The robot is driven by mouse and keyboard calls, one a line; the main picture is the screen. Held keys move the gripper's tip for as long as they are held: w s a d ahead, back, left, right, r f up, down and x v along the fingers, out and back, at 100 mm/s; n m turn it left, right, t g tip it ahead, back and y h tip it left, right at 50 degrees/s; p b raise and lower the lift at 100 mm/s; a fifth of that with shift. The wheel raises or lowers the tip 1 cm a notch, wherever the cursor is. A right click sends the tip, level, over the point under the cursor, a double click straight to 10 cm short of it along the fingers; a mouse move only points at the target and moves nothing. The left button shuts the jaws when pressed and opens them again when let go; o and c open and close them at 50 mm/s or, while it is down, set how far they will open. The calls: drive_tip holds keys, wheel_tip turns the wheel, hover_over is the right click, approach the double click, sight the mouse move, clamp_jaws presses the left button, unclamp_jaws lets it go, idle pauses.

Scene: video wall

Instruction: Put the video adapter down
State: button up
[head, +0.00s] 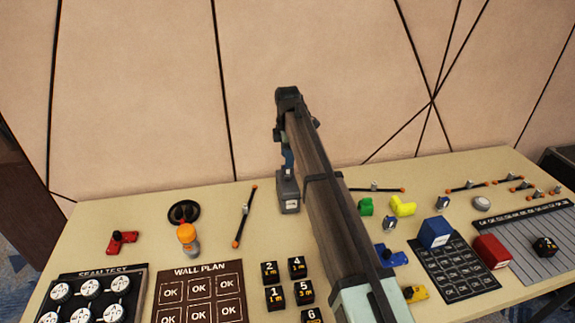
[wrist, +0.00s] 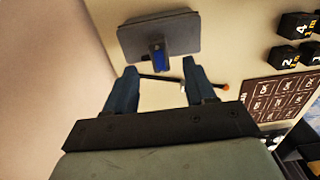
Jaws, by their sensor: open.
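A grey box with a pale label, apparently the video adapter (head: 289,196), stands on the table near the back edge, left of the middle. In the wrist view the grey box (wrist: 172,30) lies just beyond the fingertips, with a short blue stub pointing toward me. My gripper (head: 288,162) is above the box in the head view, mostly hidden by my arm. In the wrist view my gripper (wrist: 159,66) is open, its two blue fingers standing apart on either side of the stub's line. I see no finger clearly touching it.
A thin rod with orange ends (head: 244,217) lies left of the box. An orange-topped bottle (head: 188,238) and black ring (head: 184,212) are farther left. Numbered black cubes (head: 297,267) stand in front. The wall is close behind. Green (head: 366,207) and yellow (head: 403,206) pieces lie right.

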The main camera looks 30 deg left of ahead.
wheel_tip(320, 180, up, 7)
drive_tip(key=shift+f, duration=0.2)
idle(0.3)
